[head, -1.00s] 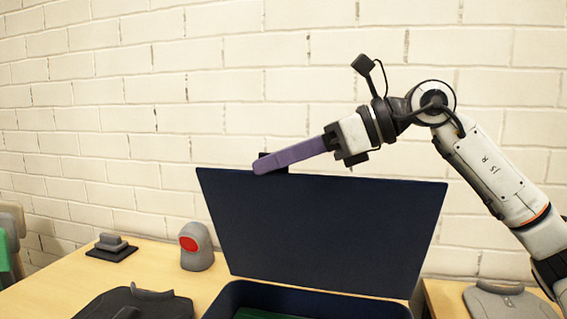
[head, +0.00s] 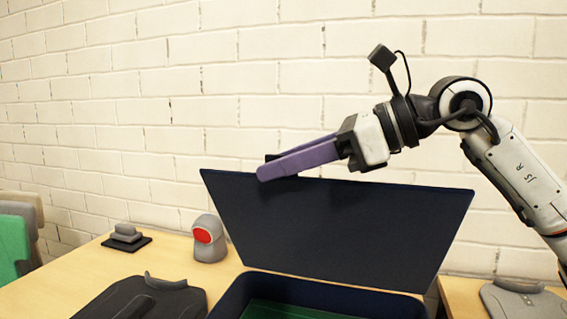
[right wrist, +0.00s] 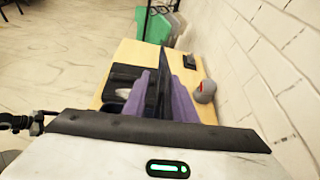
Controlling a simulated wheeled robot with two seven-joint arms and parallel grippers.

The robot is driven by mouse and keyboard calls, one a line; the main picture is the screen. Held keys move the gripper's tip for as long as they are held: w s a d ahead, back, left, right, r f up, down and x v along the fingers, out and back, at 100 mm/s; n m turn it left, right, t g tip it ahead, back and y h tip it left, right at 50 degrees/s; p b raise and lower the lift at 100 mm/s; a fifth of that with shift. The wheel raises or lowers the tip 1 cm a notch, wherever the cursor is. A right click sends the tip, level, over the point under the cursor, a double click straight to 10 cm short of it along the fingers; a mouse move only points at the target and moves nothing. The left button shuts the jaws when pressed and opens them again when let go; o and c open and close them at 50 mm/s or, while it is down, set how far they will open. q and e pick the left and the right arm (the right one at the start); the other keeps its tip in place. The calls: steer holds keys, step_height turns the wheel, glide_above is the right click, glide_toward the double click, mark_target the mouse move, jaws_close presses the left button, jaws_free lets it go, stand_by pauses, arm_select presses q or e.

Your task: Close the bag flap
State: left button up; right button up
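The bag is a dark navy, box-like case (head: 232,299) on the table, with green inside. Its flap (head: 350,235) stands raised at the far side, facing me. My right gripper (head: 268,165), with purple fingers, is at the flap's top edge, left of its middle. The near finger overlaps the front of that edge; the other is mostly hidden behind it. In the right wrist view the fingers (right wrist: 165,92) stand apart, one on each side of the dark flap (right wrist: 163,68). My left gripper is not in view.
On the wooden table (head: 75,285), left of the bag, are a dark folded garment (head: 145,297), a grey device with a red face (head: 208,238) and a small black stand (head: 125,238). A grey garment (head: 520,300) lies at right. A brick wall (head: 280,80) is behind.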

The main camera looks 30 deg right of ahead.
step_height(320, 180, up, 4)
steer(key=b, duration=0.2)
glide_above(350, 183)
steer(key=shift+w+a+f, duration=0.15)
steer(key=shift+w+f, duration=0.05)
steer(key=shift+w, duration=0.05)
steer(key=shift+s+r, duration=0.15)
steer(key=shift+s, duration=0.1)
